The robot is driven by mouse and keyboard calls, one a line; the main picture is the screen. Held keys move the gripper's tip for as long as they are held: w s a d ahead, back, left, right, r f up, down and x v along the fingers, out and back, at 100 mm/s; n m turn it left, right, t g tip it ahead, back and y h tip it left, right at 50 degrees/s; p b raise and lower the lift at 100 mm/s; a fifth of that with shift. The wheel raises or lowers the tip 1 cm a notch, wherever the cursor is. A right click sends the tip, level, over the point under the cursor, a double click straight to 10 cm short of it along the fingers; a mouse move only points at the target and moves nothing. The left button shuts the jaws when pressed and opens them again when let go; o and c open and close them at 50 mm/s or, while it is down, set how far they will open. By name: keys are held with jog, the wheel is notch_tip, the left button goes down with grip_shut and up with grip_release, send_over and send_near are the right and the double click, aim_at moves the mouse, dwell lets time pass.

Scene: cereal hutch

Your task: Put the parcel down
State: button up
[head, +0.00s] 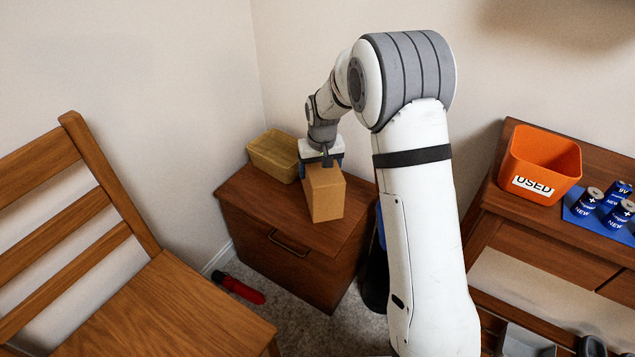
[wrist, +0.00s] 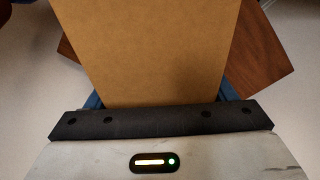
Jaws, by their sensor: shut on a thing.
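The parcel (head: 325,195) is a plain tan cardboard box. In the head view it is upright over the top of a small brown wooden cabinet (head: 262,205). I cannot tell whether its base touches the cabinet top. My gripper (head: 322,160) is shut on the upper end of the parcel from above. In the wrist view the parcel (wrist: 150,50) fills the middle between the blue fingers, and part of the brown wooden top (wrist: 262,55) shows beside it. The parcel's far side is hidden.
A yellow bin (head: 272,155) stands on the cabinet's back left, close to my gripper. A wooden chair (head: 150,300) is at left. A red-and-black torch-like object (head: 240,289) lies on the carpet. At right, a desk holds an orange USED bin (head: 540,163) and several blue batteries (head: 588,201).

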jog(key=shift+d+f+b, duration=0.15)
jog(key=shift+f+b, duration=0.55)
jog(key=shift+f, duration=1.5)
jog(key=shift+f, duration=0.15)
jog(key=o, duration=1.4)
